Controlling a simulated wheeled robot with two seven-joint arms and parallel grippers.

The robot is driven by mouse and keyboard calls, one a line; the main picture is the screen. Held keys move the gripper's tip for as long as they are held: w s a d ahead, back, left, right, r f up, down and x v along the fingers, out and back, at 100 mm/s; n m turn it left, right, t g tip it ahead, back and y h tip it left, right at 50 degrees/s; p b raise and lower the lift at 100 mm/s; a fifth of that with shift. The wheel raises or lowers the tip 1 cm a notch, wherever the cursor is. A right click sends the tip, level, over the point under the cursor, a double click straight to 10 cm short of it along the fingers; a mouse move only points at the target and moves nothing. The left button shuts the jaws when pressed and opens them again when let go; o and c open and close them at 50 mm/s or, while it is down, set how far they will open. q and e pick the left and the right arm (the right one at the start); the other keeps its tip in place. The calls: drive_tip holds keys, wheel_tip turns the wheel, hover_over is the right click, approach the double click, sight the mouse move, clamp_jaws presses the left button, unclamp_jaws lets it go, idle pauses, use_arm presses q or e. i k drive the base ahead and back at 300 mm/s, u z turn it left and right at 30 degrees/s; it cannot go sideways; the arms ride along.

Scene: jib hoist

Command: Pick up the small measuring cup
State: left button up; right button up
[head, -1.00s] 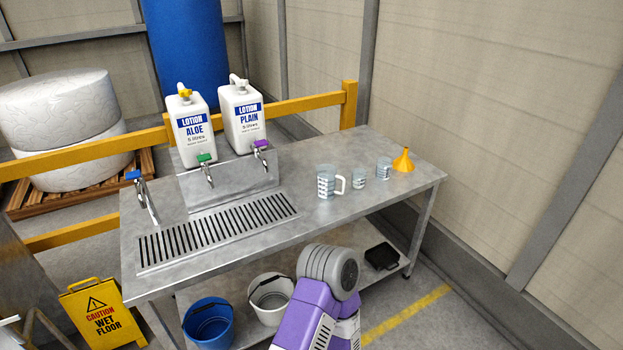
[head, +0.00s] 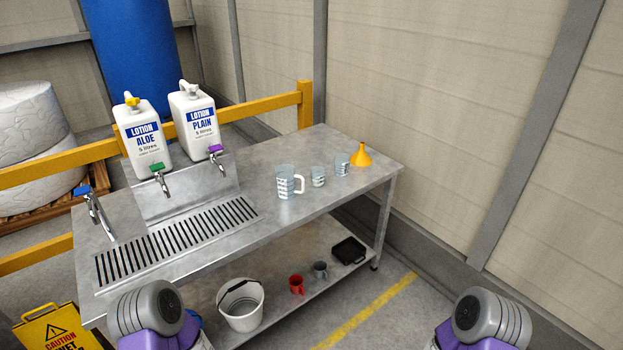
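Three clear measuring vessels stand upright in a row on the right part of the steel table (head: 258,166). The largest is a jug with a white handle (head: 289,181). To its right are two small handleless cups with printed marks, a middle cup (head: 318,177) and a right cup (head: 342,164). They look close in size, and I cannot tell surely which is smaller. My two arms show only as grey and purple links at the bottom left and bottom right. Both grippers are out of view.
Lotion containers (head: 143,138), taps and a drain grate (head: 180,240) fill the table's left part. The lower shelf holds a white bucket (head: 240,304), a red mug (head: 297,284), a grey mug (head: 320,270) and a black tray (head: 348,250).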

sight(318, 177)
drive_tip(key=k, duration=1.3)
drive_tip(key=z, duration=0.85)
drive_tip(key=i, duration=1.6)
drive_tip(key=z, duration=0.5)
drive_tip(key=i, duration=1.85)
drive_tip(key=u, duration=1.65)
drive_tip(key=i, duration=0.9)
drive_tip(key=u, duration=0.95)
